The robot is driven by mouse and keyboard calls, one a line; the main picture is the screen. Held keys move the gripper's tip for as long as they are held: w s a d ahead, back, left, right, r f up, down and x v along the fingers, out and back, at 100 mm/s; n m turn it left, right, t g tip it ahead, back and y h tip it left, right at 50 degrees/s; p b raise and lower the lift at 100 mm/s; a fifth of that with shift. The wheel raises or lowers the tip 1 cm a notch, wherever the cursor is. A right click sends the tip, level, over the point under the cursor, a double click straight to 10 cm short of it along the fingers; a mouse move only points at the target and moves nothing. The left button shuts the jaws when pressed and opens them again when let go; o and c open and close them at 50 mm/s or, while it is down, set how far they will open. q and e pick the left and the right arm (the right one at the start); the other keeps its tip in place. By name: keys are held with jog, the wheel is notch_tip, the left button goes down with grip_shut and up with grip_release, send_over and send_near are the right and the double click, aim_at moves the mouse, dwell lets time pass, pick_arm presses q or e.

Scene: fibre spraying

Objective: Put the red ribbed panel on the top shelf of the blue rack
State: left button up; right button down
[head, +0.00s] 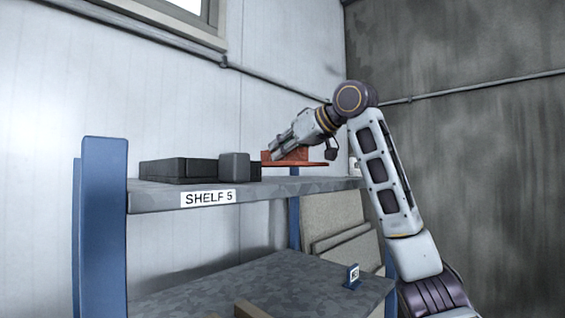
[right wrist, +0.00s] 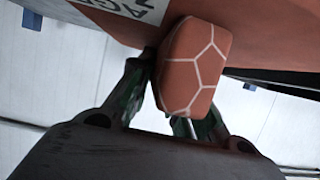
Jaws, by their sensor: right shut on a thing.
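The red panel (head: 318,164) is at the right part of the top shelf (head: 150,198) of the blue rack (head: 103,225), in the head view. It looks roughly level; I cannot tell whether it touches the shelf. My right gripper (head: 282,150) is shut on a red block-like grip on the panel. In the right wrist view this grip (right wrist: 194,66) has pale hexagon lines and sits between the fingers (right wrist: 168,105). The panel's red face with a white printed label (right wrist: 140,8) fills the top there. Ribs are not clear. My left gripper is not in view.
Dark flat boxes (head: 178,169) and a grey block (head: 234,166) stand on the top shelf, left of the panel. The shelf front carries a "SHELF 5" label (head: 208,198). A lower shelf (head: 265,278) has a small blue tag stand (head: 352,276). Walls close the back.

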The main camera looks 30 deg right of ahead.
jog(key=shift+f, duration=1.4)
jog(key=shift+f, duration=0.1)
jog(key=c, duration=1.3)
grip_release()
jog(key=shift+s, duration=0.1)
jog(key=shift+f, duration=0.1)
jog(key=b+v, duration=0.2)
jog(key=v, duration=1)
jog(key=shift+b, duration=0.35)
